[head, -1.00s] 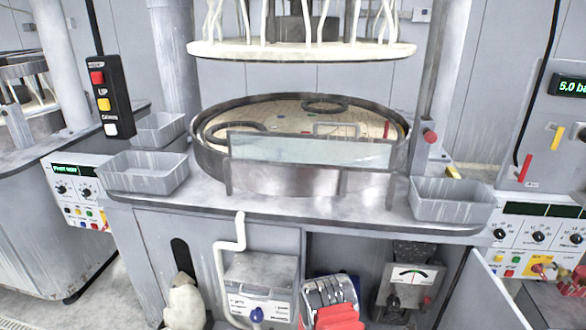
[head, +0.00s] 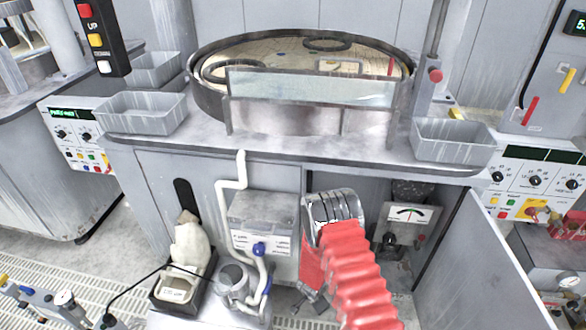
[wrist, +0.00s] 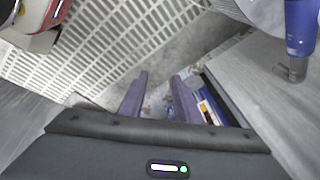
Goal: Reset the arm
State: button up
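My arm, in a red ribbed sleeve (head: 358,285), reaches down in front of the machine's open lower bay in the head view. My gripper (head: 311,302) hangs low beside the sleeve, small and partly hidden there. In the wrist view the two purple-grey fingers of my gripper (wrist: 160,80) stand apart. No held object shows between them, only floor and some blurred coloured items behind.
The polishing platen (head: 305,58) and grey trays (head: 452,142) stand above. A grey box (head: 262,222), white pipe (head: 228,185) and pump (head: 238,280) are close left. An open cabinet door (head: 492,255) stands right. Slatted floor grating (wrist: 125,45) lies below.

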jog(key=s+a+r+n+g+y, duration=0.1)
jog(key=s+a+r+n+y, duration=0.2)
jog(key=r, duration=1.1)
jog(key=s+a+r+n+g, duration=0.1)
jog(key=s+r+n, duration=0.25)
jog(key=r, duration=1.05)
jog(key=s+d+r+n+t, duration=0.1)
jog(key=s+d+r, duration=0.3)
jog(key=r, duration=0.7)
jog(key=s+d+r+n+t+h, duration=0.1)
jog(key=s+d+r+n+t, duration=0.1)
jog(key=s+d+r, duration=0.2)
jog(key=s+d+r+n+t+h, duration=0.1)
jog(key=s+d+r, duration=0.3)
jog(key=s+r, duration=0.5)
notch_tip(320, 180, up, 11)
jog(key=shift+s+r+t, duration=0.2)
jog(key=shift+s+t, duration=0.15)
jog(key=shift+t, duration=0.15)
jog(key=shift+n, duration=0.25)
